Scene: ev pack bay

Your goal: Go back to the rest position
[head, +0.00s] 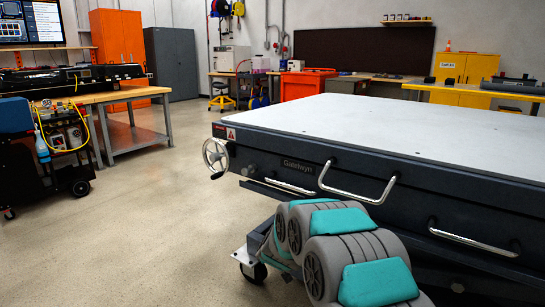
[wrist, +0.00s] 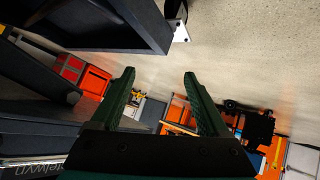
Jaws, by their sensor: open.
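My gripper (wrist: 159,75) shows in the wrist view as two dark green fingers, spread apart with nothing between them. It is not visible in the head view. There my folded grey and teal arm (head: 335,250) is in front of the large dark table, at the lower right. The wrist view looks past the fingers at the floor and distant furniture, tilted. No held object shows.
The dark table (head: 290,165) with a pale, bare top, chrome handles and a handwheel (head: 215,155) fills the right side, close to my arm. A workbench (head: 135,95) and a wheeled cart (head: 65,140) stand left. Open floor (head: 130,225) lies between.

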